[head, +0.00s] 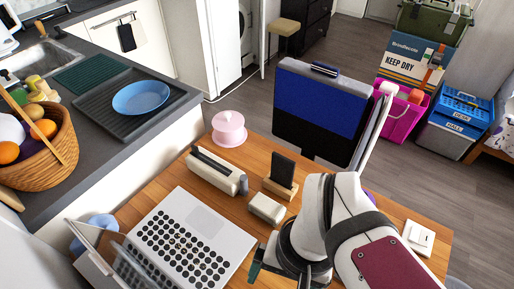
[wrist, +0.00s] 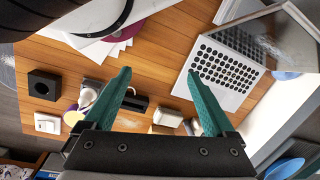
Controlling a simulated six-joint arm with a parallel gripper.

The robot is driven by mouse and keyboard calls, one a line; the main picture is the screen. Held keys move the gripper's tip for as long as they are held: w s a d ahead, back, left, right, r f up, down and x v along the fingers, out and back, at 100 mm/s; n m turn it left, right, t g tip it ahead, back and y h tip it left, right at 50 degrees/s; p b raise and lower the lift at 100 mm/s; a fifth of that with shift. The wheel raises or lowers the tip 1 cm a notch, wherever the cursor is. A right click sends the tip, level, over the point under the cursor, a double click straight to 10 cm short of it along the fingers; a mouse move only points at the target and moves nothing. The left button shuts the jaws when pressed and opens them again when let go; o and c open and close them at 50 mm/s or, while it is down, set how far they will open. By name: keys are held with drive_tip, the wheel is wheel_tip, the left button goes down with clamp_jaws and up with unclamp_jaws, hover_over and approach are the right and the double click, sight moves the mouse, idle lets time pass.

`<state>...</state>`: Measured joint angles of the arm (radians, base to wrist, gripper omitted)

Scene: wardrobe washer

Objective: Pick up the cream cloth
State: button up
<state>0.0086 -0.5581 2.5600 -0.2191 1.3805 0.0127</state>
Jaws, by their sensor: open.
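I cannot make out a cream cloth for certain in either view. A small cream block-like thing (head: 267,208) lies on the wooden table (head: 160,187) in the head view, in front of a dark phone-like thing on a stand; I cannot tell whether it is cloth. A similar pale thing shows in the wrist view (wrist: 167,117) below and between the fingers. My gripper (wrist: 157,75) is open, its two teal fingers wide apart with nothing held between them.
An open laptop (head: 194,238) lies at the table's left. A fruit basket (head: 42,160) sits on the counter. Crates (head: 454,122) stand on the floor beyond.

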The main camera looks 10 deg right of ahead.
drive_tip(key=shift+o, duration=0.8)
drive_tip(key=n+h, duration=0.2)
drive_tip(key=n, duration=1.3)
hover_over(267, 205)
wheel_tip(267, 205, down, 5)
drive_tip(key=shift+m, duration=0.3)
wheel_tip(267, 205, down, 16)
drive_tip(key=shift+f, duration=0.1)
drive_tip(key=c, duration=1.4)
